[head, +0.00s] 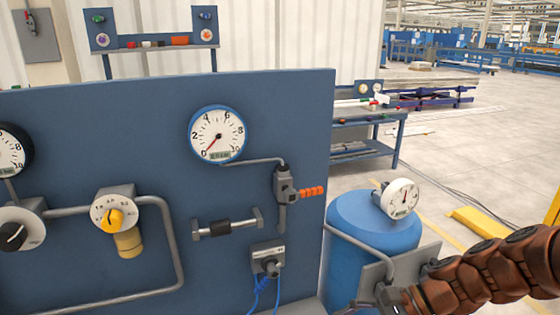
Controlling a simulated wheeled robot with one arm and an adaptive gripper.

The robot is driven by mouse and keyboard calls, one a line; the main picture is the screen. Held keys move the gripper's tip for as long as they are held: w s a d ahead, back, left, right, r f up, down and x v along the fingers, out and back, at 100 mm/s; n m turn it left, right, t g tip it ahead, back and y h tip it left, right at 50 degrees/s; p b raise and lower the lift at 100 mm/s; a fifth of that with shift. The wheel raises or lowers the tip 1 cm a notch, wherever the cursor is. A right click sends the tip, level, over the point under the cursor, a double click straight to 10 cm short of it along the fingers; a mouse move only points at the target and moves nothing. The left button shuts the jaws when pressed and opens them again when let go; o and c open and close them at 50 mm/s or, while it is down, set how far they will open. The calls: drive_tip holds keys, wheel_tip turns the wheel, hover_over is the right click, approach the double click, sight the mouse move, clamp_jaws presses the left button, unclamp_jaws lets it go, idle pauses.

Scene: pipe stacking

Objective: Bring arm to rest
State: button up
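A brown, segmented arm (490,271), which looks like mine, reaches in from the right edge at the lower right. Its far end, at the bottom of the view, meets small grey metal parts beside the blue tank (368,235). I cannot tell which of these parts belong to my gripper, and no fingers show clearly. No held object can be made out. No loose pipes show clearly nearby.
A blue panel (90,120) with gauges, valves and grey pipes fills the left and middle, close by. A white gauge (400,198) tops the tank. Workbenches (366,124) stand behind. Open floor (470,150) lies to the right, with a yellow block (486,228).

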drive_tip(key=s+a+n+g+h, duration=0.25)
drive_tip(key=s+n+h, duration=0.35)
drive_tip(key=s, duration=0.4)
drive_tip(key=s+d+r+n+h, duration=0.1)
drive_tip(key=s+d+n+h, duration=0.4)
drive_tip(key=s+d+n, duration=0.1)
drive_tip(key=shift+s+d+n+t, duration=0.45)
drive_tip(key=shift+d+n, duration=0.1)
drive_tip(key=shift+n, duration=0.45)
